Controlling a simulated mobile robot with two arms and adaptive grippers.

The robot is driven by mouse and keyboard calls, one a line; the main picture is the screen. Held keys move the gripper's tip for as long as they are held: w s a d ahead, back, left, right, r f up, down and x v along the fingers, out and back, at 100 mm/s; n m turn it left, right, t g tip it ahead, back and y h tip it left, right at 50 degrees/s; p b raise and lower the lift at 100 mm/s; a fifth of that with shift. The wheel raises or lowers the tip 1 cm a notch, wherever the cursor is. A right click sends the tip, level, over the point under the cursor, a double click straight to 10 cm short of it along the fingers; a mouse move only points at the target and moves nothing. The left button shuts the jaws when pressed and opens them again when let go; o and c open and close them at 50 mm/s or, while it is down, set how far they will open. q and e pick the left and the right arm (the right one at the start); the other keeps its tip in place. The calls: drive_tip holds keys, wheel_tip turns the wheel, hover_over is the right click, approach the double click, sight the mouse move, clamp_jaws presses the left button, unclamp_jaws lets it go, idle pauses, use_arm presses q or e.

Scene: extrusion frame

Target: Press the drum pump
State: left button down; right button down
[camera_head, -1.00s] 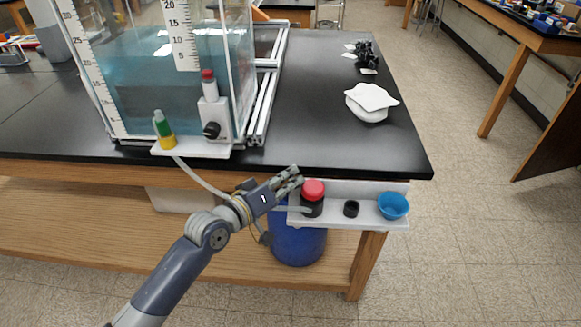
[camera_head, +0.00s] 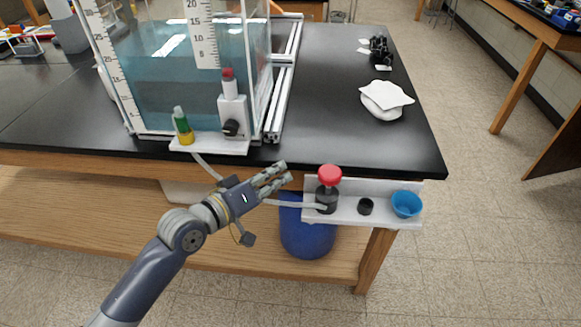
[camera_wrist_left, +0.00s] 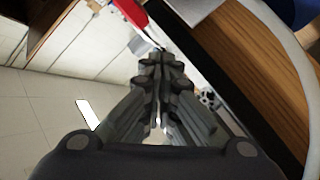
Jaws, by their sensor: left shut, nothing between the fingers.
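The drum pump has a red knob (camera_head: 330,174) on a thin stem above a dark body (camera_head: 327,199), on the white shelf at the table's front edge. The knob stands raised clear of the body. The blue drum (camera_head: 307,238) sits under the shelf. My left gripper (camera_head: 282,172) is shut and empty, to the left of the red knob and apart from it, near the table edge. In the left wrist view the closed fingers (camera_wrist_left: 160,60) point toward a red part (camera_wrist_left: 135,18) at the top. My right gripper is not in view.
The white shelf (camera_head: 380,217) also holds a black ring (camera_head: 366,206) and a blue bowl (camera_head: 406,204). A clear water tank (camera_head: 165,80) stands on the black table (camera_head: 330,110). A pale hose (camera_head: 205,168) runs from the tank's ledge behind my gripper.

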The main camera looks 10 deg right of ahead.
use_arm(q)
drive_tip(key=v, duration=0.3)
drive_tip(key=shift+a, duration=0.2)
drive_tip(key=shift+w+f, duration=0.1)
drive_tip(key=shift+w, duration=0.05)
idle(2.9)
